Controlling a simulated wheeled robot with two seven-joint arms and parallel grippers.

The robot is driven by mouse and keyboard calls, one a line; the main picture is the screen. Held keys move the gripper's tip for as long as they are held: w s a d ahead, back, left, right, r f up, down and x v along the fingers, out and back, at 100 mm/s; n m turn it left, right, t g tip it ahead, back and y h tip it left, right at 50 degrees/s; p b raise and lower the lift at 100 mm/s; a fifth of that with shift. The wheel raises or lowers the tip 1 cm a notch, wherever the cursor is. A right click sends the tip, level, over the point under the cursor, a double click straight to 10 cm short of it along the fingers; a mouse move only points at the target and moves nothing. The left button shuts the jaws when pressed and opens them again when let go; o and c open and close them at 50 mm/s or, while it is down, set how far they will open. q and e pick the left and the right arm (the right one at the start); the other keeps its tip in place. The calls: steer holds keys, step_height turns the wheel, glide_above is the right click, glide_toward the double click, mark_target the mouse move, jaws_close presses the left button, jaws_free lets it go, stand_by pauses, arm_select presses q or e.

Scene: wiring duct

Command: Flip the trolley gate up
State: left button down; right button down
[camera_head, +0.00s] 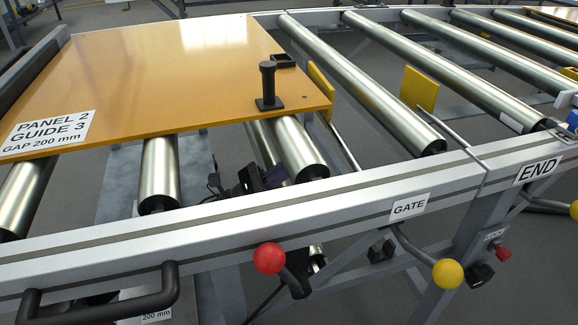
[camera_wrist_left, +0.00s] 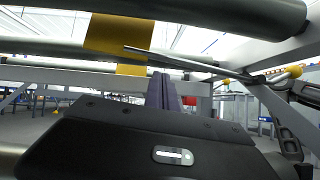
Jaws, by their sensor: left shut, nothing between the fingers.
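The white "GATE" label (camera_head: 409,207) is on the silver front rail (camera_head: 340,212) in the head view. A lever with a yellow ball (camera_head: 447,272) hangs below it, and a lever with a red ball (camera_head: 270,258) is further left. Two yellow plates stand among the rollers, one upright (camera_head: 420,89) and one beside the panel (camera_head: 320,90). Yellow plates also show above my gripper in the left wrist view (camera_wrist_left: 118,34). My left gripper (camera_head: 272,174) (camera_wrist_left: 165,92) is shut and empty, low behind the rail, partly hidden by rollers and rail. My right gripper is out of view.
An orange panel (camera_head: 170,75) with a black knob (camera_head: 268,85) lies over the left rollers. Bare steel rollers (camera_head: 370,85) run to the right. A thin metal rod (camera_wrist_left: 180,60) crosses above my gripper. A black handle (camera_head: 100,300) is on the rail's front.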

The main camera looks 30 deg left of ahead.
arm_select(q)
steer(key=x, duration=0.6)
steer(key=shift+w+d+r, duration=0.2)
steer(key=shift+r, duration=0.05)
